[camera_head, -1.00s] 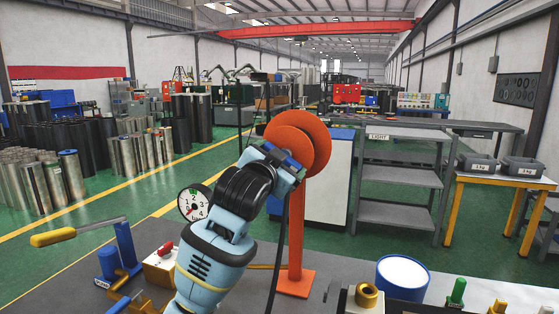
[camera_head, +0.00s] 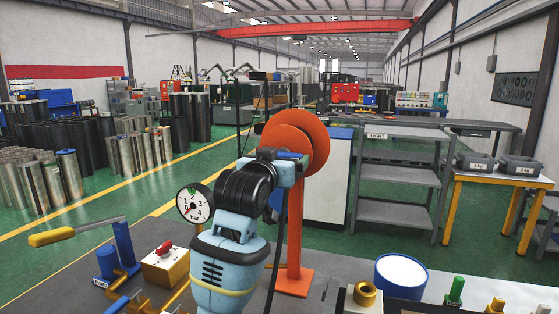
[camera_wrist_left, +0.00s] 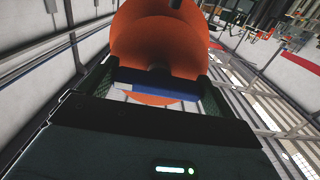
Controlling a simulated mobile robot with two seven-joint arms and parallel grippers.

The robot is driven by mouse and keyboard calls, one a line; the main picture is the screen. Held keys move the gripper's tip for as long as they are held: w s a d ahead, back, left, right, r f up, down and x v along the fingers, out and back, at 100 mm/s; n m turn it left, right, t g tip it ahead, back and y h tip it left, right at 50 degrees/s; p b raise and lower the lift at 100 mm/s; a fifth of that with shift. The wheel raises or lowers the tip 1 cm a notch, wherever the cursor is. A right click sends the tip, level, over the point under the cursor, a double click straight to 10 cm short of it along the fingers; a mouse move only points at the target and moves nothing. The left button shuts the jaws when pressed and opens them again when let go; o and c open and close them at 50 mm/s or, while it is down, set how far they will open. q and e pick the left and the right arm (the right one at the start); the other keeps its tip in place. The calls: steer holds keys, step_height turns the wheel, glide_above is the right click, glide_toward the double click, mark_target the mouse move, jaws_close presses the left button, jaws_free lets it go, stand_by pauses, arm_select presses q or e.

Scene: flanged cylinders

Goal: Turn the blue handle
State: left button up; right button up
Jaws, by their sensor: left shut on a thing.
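The blue handle (camera_head: 291,155) is a short bar in front of the orange double-disc wheel (camera_head: 318,145), which stands on an orange post (camera_head: 295,230). It lies almost level in the head view. My left gripper (camera_head: 287,162) is shut on the handle. In the left wrist view the blue bar (camera_wrist_left: 175,92) lies between the two dark fingers of the gripper (camera_wrist_left: 155,90), with the orange disc (camera_wrist_left: 150,45) right behind it. Part of the handle is hidden by the gripper. My right gripper is not in view.
A pressure gauge (camera_head: 194,203) stands just left of my arm.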

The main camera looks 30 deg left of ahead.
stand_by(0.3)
arm_select(q)
steer(key=o, duration=0.7)
steer(key=v, duration=0.7)
steer(key=shift+s, duration=0.4)
steer(key=shift+d, duration=0.1)
